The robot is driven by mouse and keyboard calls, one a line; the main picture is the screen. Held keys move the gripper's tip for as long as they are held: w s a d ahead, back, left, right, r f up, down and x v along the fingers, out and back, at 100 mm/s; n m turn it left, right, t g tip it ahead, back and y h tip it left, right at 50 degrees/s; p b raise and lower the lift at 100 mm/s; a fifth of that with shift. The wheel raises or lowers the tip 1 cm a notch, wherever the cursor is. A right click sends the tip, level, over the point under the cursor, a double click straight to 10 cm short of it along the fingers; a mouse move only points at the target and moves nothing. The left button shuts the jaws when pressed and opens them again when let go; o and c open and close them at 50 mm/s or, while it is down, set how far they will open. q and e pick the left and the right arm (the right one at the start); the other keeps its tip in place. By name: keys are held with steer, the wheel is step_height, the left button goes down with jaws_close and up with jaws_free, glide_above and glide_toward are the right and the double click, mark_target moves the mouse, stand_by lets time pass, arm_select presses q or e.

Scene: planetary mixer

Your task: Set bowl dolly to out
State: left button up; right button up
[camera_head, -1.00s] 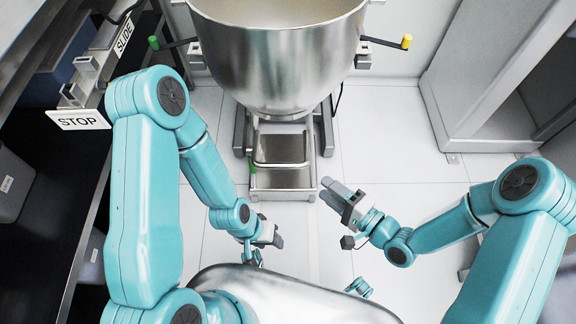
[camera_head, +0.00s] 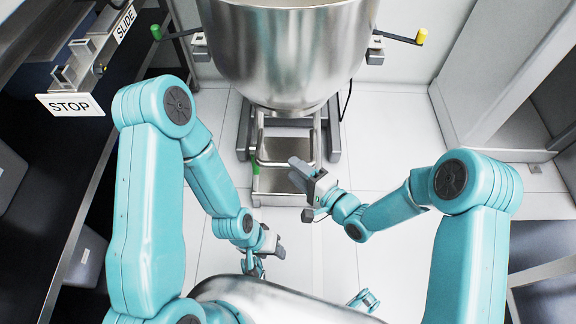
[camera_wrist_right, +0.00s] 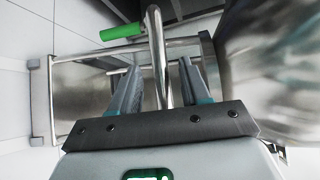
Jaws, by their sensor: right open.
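The bowl dolly (camera_head: 284,182) is a low metal frame with a flat plate and an upright tube handle, standing on the floor below the large steel bowl (camera_head: 288,60). My right gripper (camera_head: 296,170) is at the dolly's right side, over its handle. In the right wrist view its open fingers (camera_wrist_right: 158,66) stand on either side of the chrome handle bar (camera_wrist_right: 156,40), with gaps showing. A green grip (camera_wrist_right: 121,32) lies beyond it. My left gripper (camera_head: 274,250) is low, in front of the dolly and apart from it; its jaw opening is unclear.
A shelf with STOP (camera_head: 69,104) and SLIDE (camera_head: 125,23) signs runs along the left. A grey cabinet (camera_head: 490,75) stands at the right. Levers with a yellow knob (camera_head: 156,32) and a green knob flank the bowl. White floor (camera_head: 385,150) is clear right of the dolly.

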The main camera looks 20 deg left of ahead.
mark_target(288, 166)
steer(key=shift+b+x, duration=0.3)
steer(key=shift+x, duration=1.65)
jaws_close()
steer(key=shift+s+d, duration=0.1)
steer(key=shift+s, duration=0.05)
